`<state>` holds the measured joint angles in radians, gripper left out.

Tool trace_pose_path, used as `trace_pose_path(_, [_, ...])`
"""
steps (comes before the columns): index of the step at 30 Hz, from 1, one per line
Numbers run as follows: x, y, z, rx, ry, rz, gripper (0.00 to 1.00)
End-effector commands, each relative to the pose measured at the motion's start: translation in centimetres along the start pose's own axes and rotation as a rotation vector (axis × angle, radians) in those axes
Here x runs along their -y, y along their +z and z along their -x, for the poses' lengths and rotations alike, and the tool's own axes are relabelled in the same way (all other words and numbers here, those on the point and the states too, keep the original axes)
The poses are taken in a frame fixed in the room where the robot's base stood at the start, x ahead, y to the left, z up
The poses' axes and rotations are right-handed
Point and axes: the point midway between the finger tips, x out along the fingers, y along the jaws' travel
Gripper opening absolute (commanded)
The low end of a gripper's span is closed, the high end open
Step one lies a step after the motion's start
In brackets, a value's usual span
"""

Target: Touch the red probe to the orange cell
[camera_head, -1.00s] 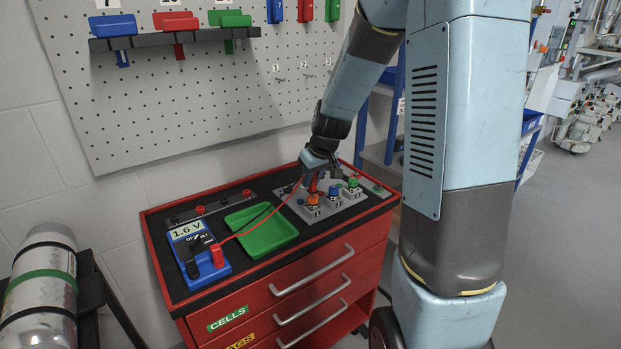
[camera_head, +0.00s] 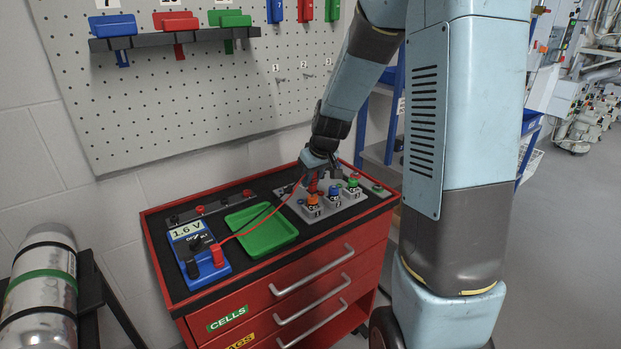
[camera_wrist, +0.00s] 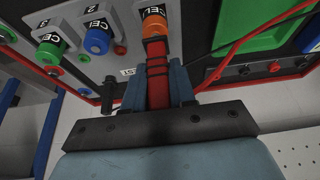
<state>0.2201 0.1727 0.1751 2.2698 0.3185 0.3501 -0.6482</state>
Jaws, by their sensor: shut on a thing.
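My gripper (camera_head: 320,163) is over the cell rack on the cart, shut on the red probe (camera_wrist: 157,88), which sits between its two fingers in the wrist view. The probe's front end meets the orange cell (camera_wrist: 154,24) in that view; the exact contact point is hidden. The orange cell (camera_head: 313,203) stands nearest the green tray in the head view. The blue cell (camera_wrist: 97,40) and green cell (camera_wrist: 50,50) stand beside it. The blue meter (camera_head: 208,268) reads 1.6 V. A red lead (camera_wrist: 265,38) runs from the probe.
The green tray (camera_head: 262,243) lies between meter and rack, with the leads crossing it. A black upright piece (camera_wrist: 108,94) stands near the TEST label. A pegboard (camera_head: 200,90) is behind the red cart (camera_head: 240,305). A gas cylinder (camera_head: 42,290) is at left.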

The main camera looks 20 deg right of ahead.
Motion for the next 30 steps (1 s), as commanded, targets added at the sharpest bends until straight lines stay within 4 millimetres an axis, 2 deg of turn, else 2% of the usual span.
trace_pose_path(7, [0.0, 0.0, 0.2, 0.003, -0.002, 0.0, 0.0])
trace_pose_path(30, [0.0, -1.3, 3.1, 0.0, 0.0, 0.001, 0.0])
